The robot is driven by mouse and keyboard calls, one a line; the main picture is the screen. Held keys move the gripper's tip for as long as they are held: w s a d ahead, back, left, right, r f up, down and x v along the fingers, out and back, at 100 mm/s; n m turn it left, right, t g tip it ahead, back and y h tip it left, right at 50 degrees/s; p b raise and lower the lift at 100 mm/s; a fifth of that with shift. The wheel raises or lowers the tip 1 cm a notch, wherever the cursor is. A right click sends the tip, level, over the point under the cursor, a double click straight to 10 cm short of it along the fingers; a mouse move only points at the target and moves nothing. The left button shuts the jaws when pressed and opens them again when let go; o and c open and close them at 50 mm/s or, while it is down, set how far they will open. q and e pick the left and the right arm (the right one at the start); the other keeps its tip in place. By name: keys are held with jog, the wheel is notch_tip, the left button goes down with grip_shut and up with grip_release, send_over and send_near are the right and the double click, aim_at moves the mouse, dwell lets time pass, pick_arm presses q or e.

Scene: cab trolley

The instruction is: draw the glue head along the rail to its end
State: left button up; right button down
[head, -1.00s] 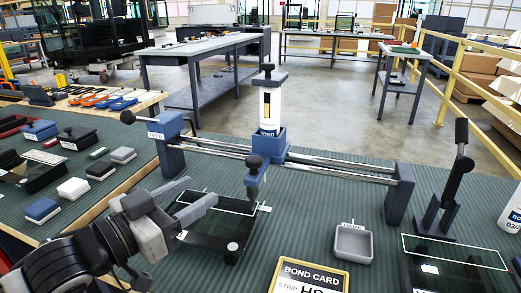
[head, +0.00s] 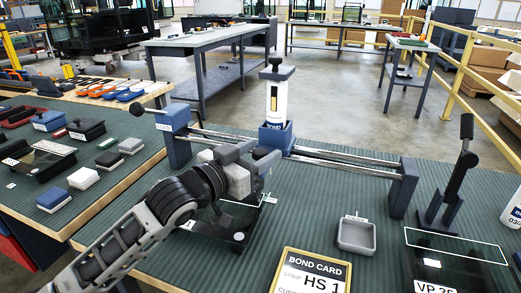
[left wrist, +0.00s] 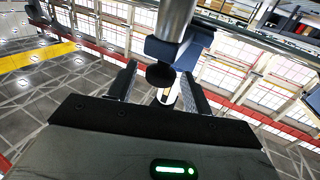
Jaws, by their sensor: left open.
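The glue head is a blue carriage (head: 277,136) carrying a white glue bottle (head: 273,100) with a dark knob on top. It sits on the twin-bar rail (head: 350,168), left of the rail's middle. My left gripper (head: 248,153) is at the front of the carriage and hides its front handle in the head view. In the left wrist view the open fingers (left wrist: 160,88) stand on either side of a dark round knob (left wrist: 160,74), with a gap on each side. The blue carriage (left wrist: 180,52) shows behind it. My right gripper is not in view.
A blue left end block (head: 178,132) and a right end block (head: 404,187) bound the rail. A dark frame with glass (head: 237,236) lies under my left gripper. A small grey tray (head: 356,235), a bond card (head: 311,274) and a lever stand (head: 443,205) are to the right.

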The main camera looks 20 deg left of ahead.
pick_arm(q)
jog(key=shift+w+d, duration=0.2)
jog(key=shift+w, duration=0.2)
jog(key=shift+c, duration=0.3)
grip_shut()
jog(key=shift+a, duration=0.15)
jog(key=shift+a, duration=0.25)
jog(key=a+p, duration=0.2)
jog(key=a, duration=1.4)
jog(key=shift+w, duration=0.25)
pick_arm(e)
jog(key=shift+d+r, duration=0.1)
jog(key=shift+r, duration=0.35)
